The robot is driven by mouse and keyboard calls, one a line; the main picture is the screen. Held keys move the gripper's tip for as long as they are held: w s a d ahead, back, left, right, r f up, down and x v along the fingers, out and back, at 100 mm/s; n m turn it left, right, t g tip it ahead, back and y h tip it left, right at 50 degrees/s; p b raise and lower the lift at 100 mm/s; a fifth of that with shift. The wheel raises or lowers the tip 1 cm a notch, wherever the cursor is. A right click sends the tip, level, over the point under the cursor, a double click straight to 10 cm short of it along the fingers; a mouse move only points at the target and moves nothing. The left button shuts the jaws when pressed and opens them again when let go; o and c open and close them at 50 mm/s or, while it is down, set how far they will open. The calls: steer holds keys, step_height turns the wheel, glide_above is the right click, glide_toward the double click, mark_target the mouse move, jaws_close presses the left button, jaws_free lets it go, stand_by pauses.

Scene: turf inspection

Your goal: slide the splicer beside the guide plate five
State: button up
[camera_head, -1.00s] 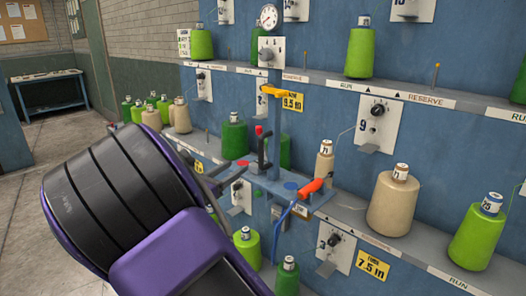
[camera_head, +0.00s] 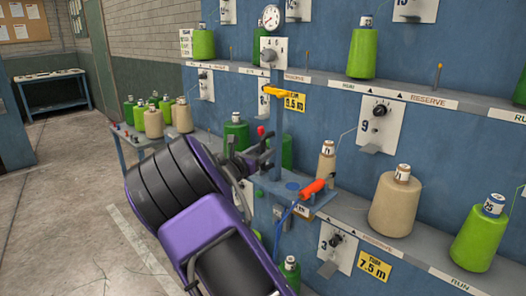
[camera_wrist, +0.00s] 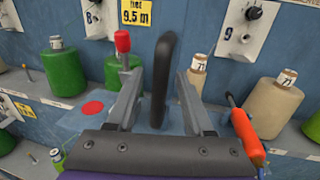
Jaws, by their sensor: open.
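The splicer appears to be the blue upright unit (camera_head: 277,122) with a dial gauge on top, a small blue shelf and a black upright handle. The handle (camera_wrist: 162,80) stands between my gripper's two fingers in the wrist view, apart from both. My gripper (camera_wrist: 160,82) is open; in the head view my gripper (camera_head: 257,160) is at the unit's left side, partly hidden by my wrist. An orange-handled tool (camera_head: 313,189) with a blue hose lies at the shelf's right. No plate reading five is legible; plates nine (camera_head: 377,125) and three (camera_head: 338,247) show at right.
Green and beige yarn cones stand along the ledges, including a large beige cone (camera_head: 395,204) to the right and a green cone (camera_head: 236,137) behind my gripper. A side table (camera_head: 125,135) with several cones is at left. The floor at left is clear.

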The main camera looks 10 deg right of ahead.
jaws_close()
stand_by(1.4)
